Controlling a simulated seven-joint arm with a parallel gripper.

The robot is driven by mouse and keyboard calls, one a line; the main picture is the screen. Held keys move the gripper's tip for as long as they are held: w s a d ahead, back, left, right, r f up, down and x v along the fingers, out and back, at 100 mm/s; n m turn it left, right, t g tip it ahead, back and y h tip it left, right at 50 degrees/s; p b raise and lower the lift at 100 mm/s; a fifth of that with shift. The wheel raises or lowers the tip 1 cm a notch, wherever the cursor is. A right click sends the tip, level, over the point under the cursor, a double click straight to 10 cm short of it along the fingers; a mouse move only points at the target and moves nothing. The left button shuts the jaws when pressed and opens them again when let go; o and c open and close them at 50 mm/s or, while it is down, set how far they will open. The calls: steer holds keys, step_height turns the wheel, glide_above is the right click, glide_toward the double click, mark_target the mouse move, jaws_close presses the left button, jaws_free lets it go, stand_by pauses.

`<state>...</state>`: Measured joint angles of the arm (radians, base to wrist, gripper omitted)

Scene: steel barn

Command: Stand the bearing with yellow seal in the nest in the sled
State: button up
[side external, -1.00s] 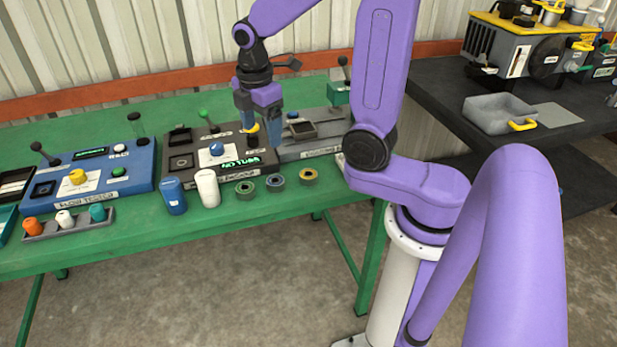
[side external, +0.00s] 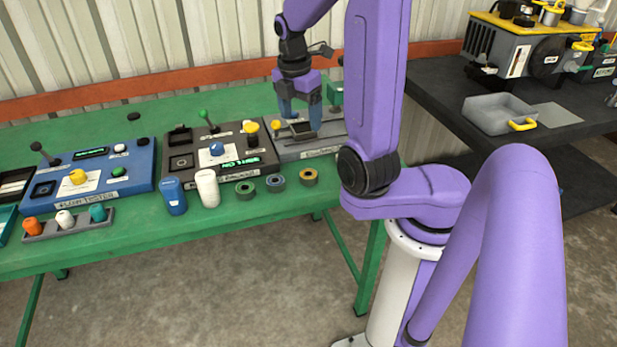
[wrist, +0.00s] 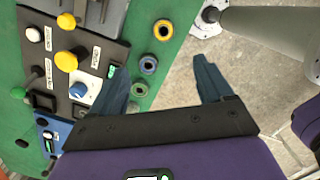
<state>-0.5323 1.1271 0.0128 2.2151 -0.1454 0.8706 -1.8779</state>
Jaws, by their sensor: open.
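The bearing with yellow seal (side external: 308,177) lies flat near the front edge of the green table, at the right end of a row of three rings. It also shows in the wrist view (wrist: 163,29). The bearings with blue seal (side external: 275,182) and green seal (side external: 245,189) lie left of it. My gripper (side external: 301,118) is open and empty, pointing down above the grey device (side external: 325,145), behind the yellow-sealed bearing. In the wrist view, the gripper (wrist: 161,65) has its fingers spread wide. A dark box-shaped part (side external: 297,131) sits on the grey device; I cannot tell whether it is the sled.
The dark tester (side external: 217,157) with knobs and lever stands left of the grey device. A blue cylinder (side external: 172,196) and white cylinder (side external: 208,188) stand in front. Further left are the blue tester (side external: 100,170) and a plug rack (side external: 68,224).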

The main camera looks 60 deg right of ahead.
glide_above(309, 174)
steer(key=f, duration=1.2)
steer(key=shift+w+a, duration=0.2)
steer(key=shift+w, duration=0.2)
steer(key=shift+s+d+f, duration=0.1)
steer(key=shift+s+f, duration=0.05)
steer(key=shift+f, duration=1.15)
steer(key=shift+s+d+f, duration=0.1)
steer(key=shift+s+f, duration=0.05)
steer(key=shift+f, duration=1.15)
steer(key=c, duration=1.3)
